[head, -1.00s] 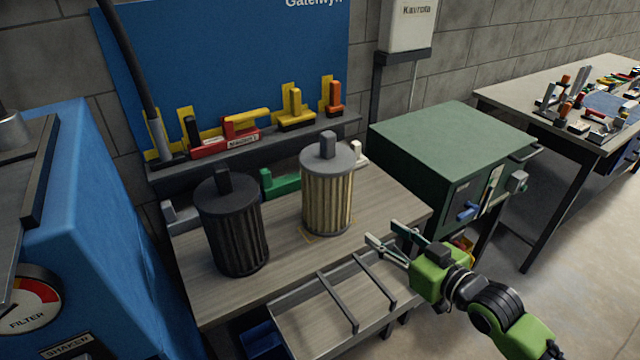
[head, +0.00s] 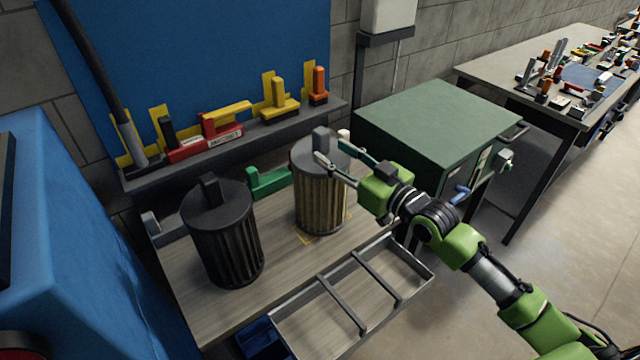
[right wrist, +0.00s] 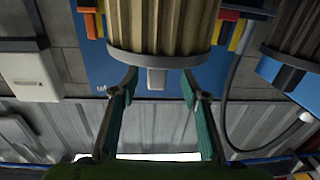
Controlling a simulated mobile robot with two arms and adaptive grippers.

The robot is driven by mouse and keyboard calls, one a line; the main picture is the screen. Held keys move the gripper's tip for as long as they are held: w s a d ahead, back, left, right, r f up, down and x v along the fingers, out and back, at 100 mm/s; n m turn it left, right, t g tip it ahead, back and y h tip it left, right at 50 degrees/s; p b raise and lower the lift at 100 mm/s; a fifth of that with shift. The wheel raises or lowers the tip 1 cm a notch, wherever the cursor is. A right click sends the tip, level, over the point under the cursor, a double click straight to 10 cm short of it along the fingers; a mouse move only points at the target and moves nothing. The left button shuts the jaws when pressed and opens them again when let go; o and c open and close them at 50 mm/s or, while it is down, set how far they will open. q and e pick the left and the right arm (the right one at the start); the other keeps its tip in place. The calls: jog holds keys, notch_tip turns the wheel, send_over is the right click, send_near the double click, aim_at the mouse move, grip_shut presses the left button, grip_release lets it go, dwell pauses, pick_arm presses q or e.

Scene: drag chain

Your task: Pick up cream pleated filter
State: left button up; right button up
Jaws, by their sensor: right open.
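The cream pleated filter (head: 321,200) stands upright on the wooden bench, with a grey cap and a grey knob (head: 320,140) on top. My right gripper (head: 331,149) is open at the cap, with its fingertips close to the knob. In the right wrist view the filter (right wrist: 160,25) appears upside down, and its knob (right wrist: 157,78) shows between the two open fingers (right wrist: 159,82). Whether the fingers touch the knob, I cannot tell. My left gripper is not in view.
A black pleated filter (head: 226,238) stands to the left on the bench (head: 200,315). A tray with grey bars (head: 350,310) is at the front. A green cabinet (head: 440,120) stands to the right. A tool shelf (head: 240,140) runs behind, with a green object (head: 268,179) below it.

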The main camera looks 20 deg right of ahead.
aim_at(326, 145)
jog(key=shift+w+a+r+p, duration=0.2)
jog(key=shift+w+p, duration=0.1)
jog(key=shift+w, duration=0.15)
jog(key=shift+w+a+r+p, duration=0.1)
jog(key=shift+w+r+p, duration=0.15)
jog(key=shift+w, duration=0.2)
jog(key=x, duration=0.1)
jog(key=p+x, duration=0.1)
jog(key=x, duration=0.1)
jog(key=shift+w+f, duration=0.25)
jog(key=shift+w, duration=0.05)
jog(key=shift+w+a+f, duration=0.1)
jog(key=shift+w, duration=0.05)
grip_shut()
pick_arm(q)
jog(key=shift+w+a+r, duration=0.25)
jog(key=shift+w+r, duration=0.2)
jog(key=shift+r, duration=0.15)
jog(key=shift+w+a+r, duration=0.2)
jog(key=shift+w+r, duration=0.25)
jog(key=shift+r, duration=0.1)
